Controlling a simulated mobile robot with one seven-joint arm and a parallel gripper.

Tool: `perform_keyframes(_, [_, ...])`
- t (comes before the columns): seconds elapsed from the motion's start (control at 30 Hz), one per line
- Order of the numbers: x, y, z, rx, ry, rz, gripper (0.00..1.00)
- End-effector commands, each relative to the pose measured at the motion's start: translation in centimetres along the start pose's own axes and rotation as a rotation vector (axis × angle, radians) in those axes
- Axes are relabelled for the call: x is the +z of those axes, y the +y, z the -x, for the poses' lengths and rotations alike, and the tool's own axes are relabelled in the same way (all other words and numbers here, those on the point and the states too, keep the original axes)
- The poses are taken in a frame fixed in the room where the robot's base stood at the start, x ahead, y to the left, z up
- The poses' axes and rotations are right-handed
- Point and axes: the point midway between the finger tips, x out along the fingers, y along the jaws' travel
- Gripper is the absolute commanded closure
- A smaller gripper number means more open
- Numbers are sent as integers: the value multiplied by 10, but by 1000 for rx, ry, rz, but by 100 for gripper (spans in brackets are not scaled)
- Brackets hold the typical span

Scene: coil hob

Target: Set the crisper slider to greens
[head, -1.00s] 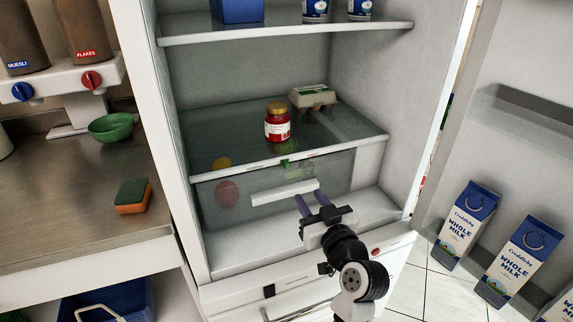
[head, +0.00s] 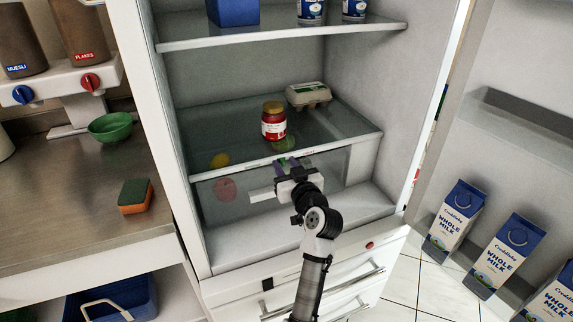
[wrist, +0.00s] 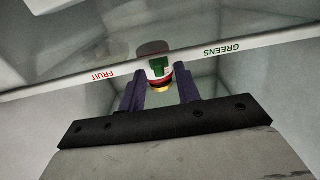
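The crisper slider is a small green tab (wrist: 160,65) on the white front strip (wrist: 60,82) of the glass shelf. In the wrist view it sits about midway between the red FRUIT label (wrist: 97,76) on the left and the green GREENS label (wrist: 222,50) on the right; the lettering looks upside down there. In the head view the slider is partly hidden by my gripper (head: 291,166), at the shelf's front edge. My gripper (wrist: 161,84) is open. Its two purple fingers stand either side of the slider, with gaps; whether either touches is unclear.
A red jar (head: 274,121) and an egg carton (head: 308,95) stand on the shelf above the clear crisper drawer (head: 210,212). The drawer's pale handle (head: 261,195) lies below my fingers. The open fridge door with milk cartons (head: 455,220) is at the right.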

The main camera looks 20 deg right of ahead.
Motion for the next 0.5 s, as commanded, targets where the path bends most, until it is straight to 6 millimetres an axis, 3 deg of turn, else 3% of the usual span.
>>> perform_keyframes(0.2, [0, 0, 0, 0, 0, 0, 67])
perform_keyframes(0.47, [0, 0, 0, 0, 0, 0, 100])
perform_keyframes(0.5, [0, 0, 0, 0, 0, 0, 100])
